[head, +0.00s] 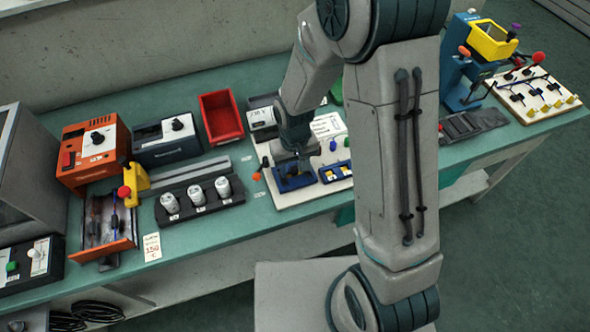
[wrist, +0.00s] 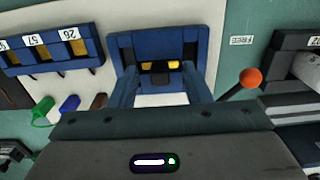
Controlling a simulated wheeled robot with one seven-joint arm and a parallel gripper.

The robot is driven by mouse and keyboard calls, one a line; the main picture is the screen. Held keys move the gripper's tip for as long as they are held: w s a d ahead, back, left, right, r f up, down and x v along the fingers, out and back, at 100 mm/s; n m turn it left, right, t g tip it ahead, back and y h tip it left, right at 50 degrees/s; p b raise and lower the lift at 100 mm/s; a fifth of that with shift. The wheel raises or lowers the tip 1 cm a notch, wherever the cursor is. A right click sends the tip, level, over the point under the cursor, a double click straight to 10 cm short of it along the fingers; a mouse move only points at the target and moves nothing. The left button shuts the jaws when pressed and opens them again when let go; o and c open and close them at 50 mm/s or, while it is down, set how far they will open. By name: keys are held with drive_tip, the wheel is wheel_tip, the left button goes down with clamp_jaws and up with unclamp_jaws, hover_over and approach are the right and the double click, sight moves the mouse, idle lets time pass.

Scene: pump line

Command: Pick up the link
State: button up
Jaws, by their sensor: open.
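A small piece with yellow ends and a dark middle (wrist: 172,64) lies in a blue holder (wrist: 158,40) in the wrist view. I take it to be the link, though it is small and I cannot be sure. My gripper (wrist: 161,80) is open, with one finger on each side of the piece and nothing held. I cannot tell how far above the piece the fingertips are. In the head view my gripper (head: 296,160) is over the blue holder (head: 290,185), at the front of a white board; the piece is hidden there.
A second blue holder (head: 336,172) with yellow pieces sits to the right; its slots carry number labels. An orange-knobbed lever (wrist: 250,78) stands close right of my fingers in the wrist view. A black rack with white canisters (head: 198,204) and a red bin (head: 221,117) are left.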

clamp_jaws()
drive_tip(key=shift+r, duration=0.15)
